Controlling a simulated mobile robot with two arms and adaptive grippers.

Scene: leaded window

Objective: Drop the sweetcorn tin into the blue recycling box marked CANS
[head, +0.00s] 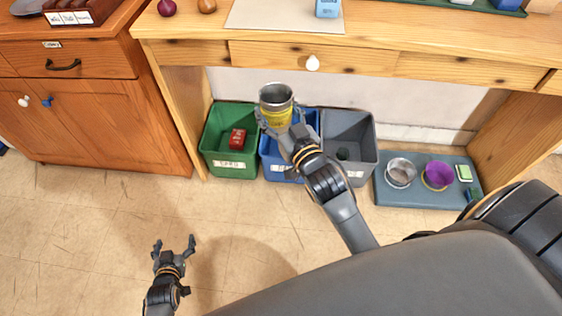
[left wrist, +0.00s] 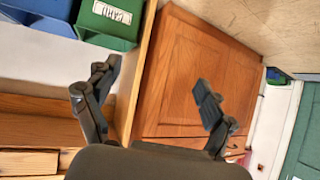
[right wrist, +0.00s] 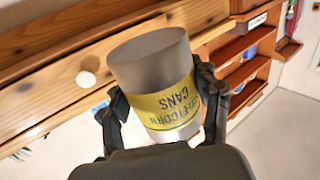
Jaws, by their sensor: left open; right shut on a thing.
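The sweetcorn tin (head: 275,104), a bare metal cylinder with a yellow label, is held in my right gripper (head: 279,118). In the head view it overlaps the blue box. The right wrist view shows the tin (right wrist: 160,80) between both fingers, its label reading upside down. The blue recycling box (head: 268,158) stands on the floor between a green and a grey box; my right arm and the tin hide much of it and its label. My left gripper (head: 174,246) is open and empty over the floor at lower left; its spread fingers show in the left wrist view (left wrist: 150,95).
The green box (head: 232,168) holds a red item (head: 237,138). The grey box (head: 362,160) has a dark item inside. A blue-grey mat (head: 405,199) with bowls lies at right.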

